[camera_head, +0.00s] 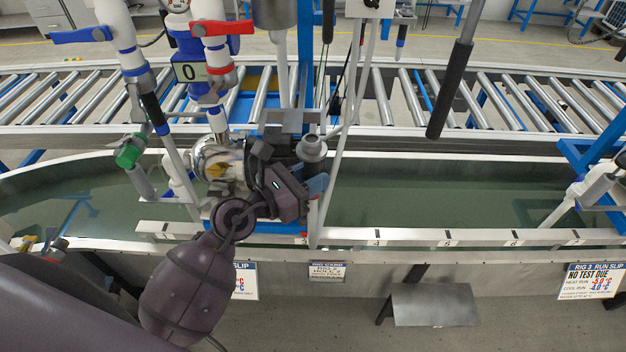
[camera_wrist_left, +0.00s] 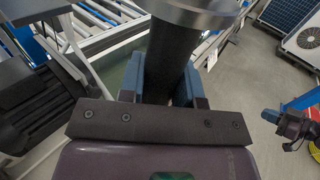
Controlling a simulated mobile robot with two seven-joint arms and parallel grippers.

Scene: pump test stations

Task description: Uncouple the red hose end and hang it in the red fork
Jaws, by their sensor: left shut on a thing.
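My left gripper (camera_head: 314,184) is shut on a black upright hose end with a grey metal coupling top (camera_head: 312,149). In the left wrist view its black grip (camera_wrist_left: 168,62) stands between the blue fingers of the left gripper (camera_wrist_left: 166,88), under a wide grey flange. Nothing is seen seated on the coupling top. A red-handled valve (camera_head: 222,27) is on a white pipe to the left. I cannot make out the red fork. My right gripper (camera_wrist_left: 270,114) shows small at the right of the wrist view; its jaws are unclear.
A green-collared hose end (camera_head: 130,151) and a blue-handled valve (camera_head: 88,36) are at left. A numbered rail (camera_head: 400,234) runs along the front of a long water tank (camera_head: 430,190). A dark rod (camera_head: 450,90) hangs at right. A roller conveyor (camera_head: 400,100) lies behind.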

